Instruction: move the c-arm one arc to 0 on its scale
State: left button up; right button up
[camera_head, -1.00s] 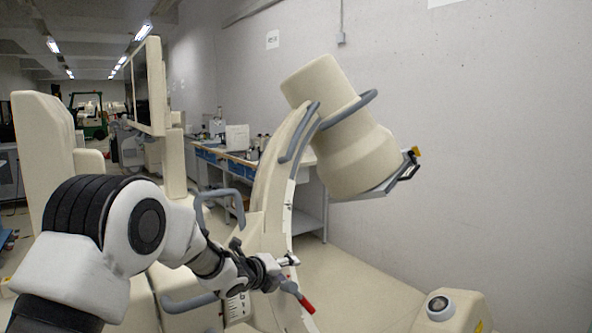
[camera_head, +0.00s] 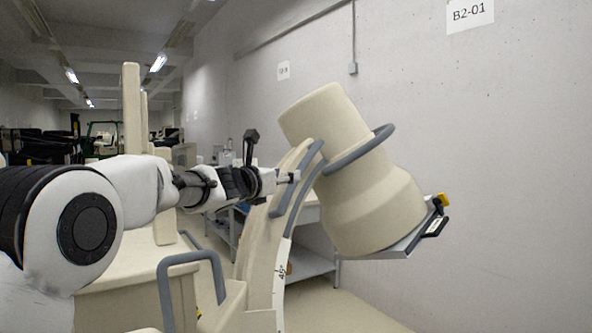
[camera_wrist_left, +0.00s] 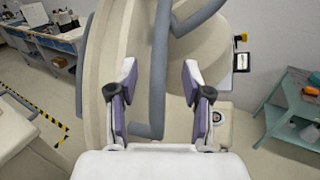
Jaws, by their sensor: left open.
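The beige C-arm arc (camera_head: 263,245) stands tilted in the middle of the head view, with a scale strip (camera_head: 279,280) on its side that shows a mark near 45. A grey bar handle (camera_head: 301,178) runs along the arc's upper part. The arc's large beige cylindrical head (camera_head: 365,200) leans to the right, with a grey ring handle (camera_head: 372,146) around it. My left gripper (camera_head: 294,177) is at the bar handle. In the left wrist view its open fingers (camera_wrist_left: 158,95) stand on either side of the bar handle (camera_wrist_left: 158,70), with gaps visible. My right gripper is not seen.
A grey loop handle (camera_head: 190,262) rises from the beige cart body (camera_head: 130,300) at the lower left. A workbench (camera_head: 315,265) stands behind the arc. A teal shelf (camera_wrist_left: 295,110) is at the right of the wrist view.

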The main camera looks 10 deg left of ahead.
pick_arm(q)
jog(key=x, duration=0.1)
jog(key=p+x, duration=0.1)
jog(key=x, duration=0.1)
jog(key=p+x, duration=0.1)
jog(key=x, duration=0.1)
jog(key=shift+w+a+f, duration=0.1)
jog(key=shift+f, duration=0.25)
jog(key=shift+w+d+r+p, duration=0.15)
jog(key=shift+w+d+p, duration=0.1)
jog(key=shift+w+p, duration=0.5)
jog(key=shift+w+d+f, duration=0.1)
jog(key=shift+w+f, duration=0.1)
jog(key=shift+f, duration=0.05)
jog(key=shift+s+r, duration=0.1)
jog(key=shift+s, duration=0.05)
grip_shut()
